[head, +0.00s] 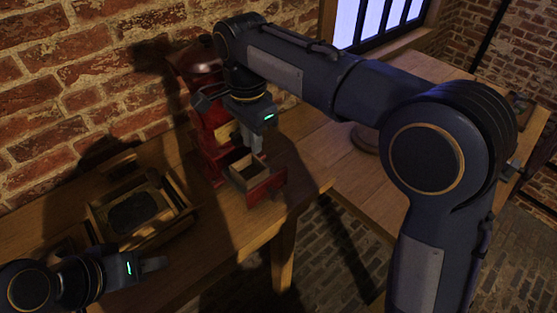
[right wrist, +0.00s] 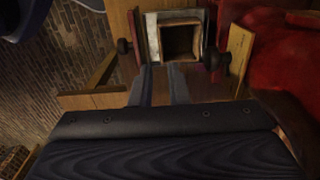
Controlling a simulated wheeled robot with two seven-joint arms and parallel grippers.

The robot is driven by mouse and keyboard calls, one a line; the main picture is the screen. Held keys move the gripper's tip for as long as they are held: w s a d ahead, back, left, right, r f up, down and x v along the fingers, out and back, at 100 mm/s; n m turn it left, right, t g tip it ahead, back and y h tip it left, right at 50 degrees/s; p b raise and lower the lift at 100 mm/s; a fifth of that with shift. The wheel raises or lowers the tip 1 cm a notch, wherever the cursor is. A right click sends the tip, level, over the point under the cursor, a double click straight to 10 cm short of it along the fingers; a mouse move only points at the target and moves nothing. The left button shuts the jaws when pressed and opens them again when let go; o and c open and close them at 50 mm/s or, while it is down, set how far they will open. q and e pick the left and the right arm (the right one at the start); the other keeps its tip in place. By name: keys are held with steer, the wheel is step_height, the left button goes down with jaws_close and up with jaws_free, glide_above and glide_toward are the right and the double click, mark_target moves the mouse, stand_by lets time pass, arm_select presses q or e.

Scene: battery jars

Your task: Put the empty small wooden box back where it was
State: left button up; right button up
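The small wooden box (head: 249,168) is open-topped and looks empty. It sits at the red drawer at the foot of the red cabinet (head: 205,125). In the right wrist view the box (right wrist: 183,42) shows a pale rim and a hollow inside. My right gripper (head: 258,147) points down at the box from above. In the right wrist view its two fingers (right wrist: 162,72) stand apart, with their tips by the box's near edge; whether they touch it is unclear. My left gripper (head: 155,265) is low at the left, away from the box; its finger opening is not clear.
A wooden tray (head: 98,222) with a dark inset lies on the table left of the cabinet. The brick wall is close behind. The table's front edge (head: 240,245) is bare. A second wooden table (head: 325,155) stands at the right, partly behind my right arm.

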steer(key=s+d+n+t+y, duration=0.1)
steer(key=s+d+n+y, duration=0.1)
steer(key=s+d, duration=0.5)
steer(key=s+d+n+t+y, duration=0.1)
steer(key=s+d+n+y, duration=0.1)
steer(key=d, duration=0.9)
steer(key=s+d+f+n+t, duration=0.1)
steer(key=s+f+n, duration=0.1)
steer(key=s, duration=0.4)
steer(key=s+d+f+n+t, duration=0.2)
steer(key=s+f+n, duration=0.1)
steer(key=s+f, duration=0.2)
steer(key=shift+s+d+f+t, duration=0.15)
steer(key=shift+s+d+t, duration=0.15)
steer(key=shift+s, duration=0.85)
